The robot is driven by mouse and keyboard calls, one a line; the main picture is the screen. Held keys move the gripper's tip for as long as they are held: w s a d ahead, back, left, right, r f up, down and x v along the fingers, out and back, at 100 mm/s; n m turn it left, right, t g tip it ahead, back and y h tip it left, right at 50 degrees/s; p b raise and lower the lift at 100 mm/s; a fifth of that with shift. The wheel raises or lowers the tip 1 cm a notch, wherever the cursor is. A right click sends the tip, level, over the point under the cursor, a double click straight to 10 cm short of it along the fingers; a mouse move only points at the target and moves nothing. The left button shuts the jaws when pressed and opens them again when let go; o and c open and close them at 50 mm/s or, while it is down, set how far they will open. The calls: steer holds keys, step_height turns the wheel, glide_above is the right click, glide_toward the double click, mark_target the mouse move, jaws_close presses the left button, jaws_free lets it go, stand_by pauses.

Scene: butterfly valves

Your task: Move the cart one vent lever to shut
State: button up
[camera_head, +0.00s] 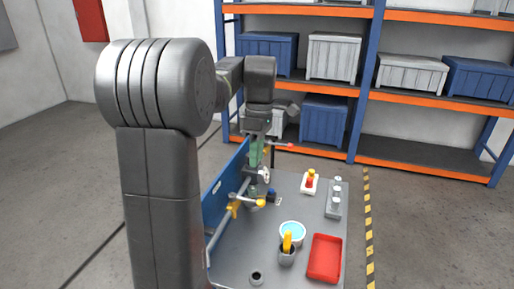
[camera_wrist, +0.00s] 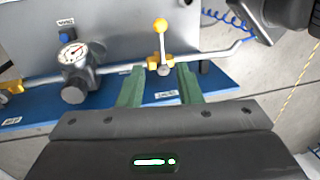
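The cart (camera_head: 306,236) has a blue panel (camera_head: 229,187) along its left side, with a pipe and valves. In the wrist view a lever with a yellow ball knob (camera_wrist: 160,25) points up from a yellow valve body (camera_wrist: 160,63) on the pipe. Its label is too small to read, so I cannot confirm it is the vent. My gripper (camera_wrist: 160,70) has green fingers, open, one each side of the valve body. I cannot tell whether they touch it. In the head view my gripper (camera_head: 256,160) is over the panel's far part; the lever is largely hidden there.
Shelves (camera_head: 425,100) stand behind; floor right is clear.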

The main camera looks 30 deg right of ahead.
step_height(320, 180, up, 2)
steer(key=shift+w+d+r, duration=0.1)
steer(key=shift+d, duration=0.05)
stand_by(0.6)
glide_toward(247, 200)
step_height(247, 200, down, 7)
steer(key=s, duration=0.2)
steer(key=shift+d+f+p, duration=0.2)
steer(key=shift+d+p, duration=0.05)
steer(key=shift+p, duration=0.2)
steer(key=shift+r, duration=0.1)
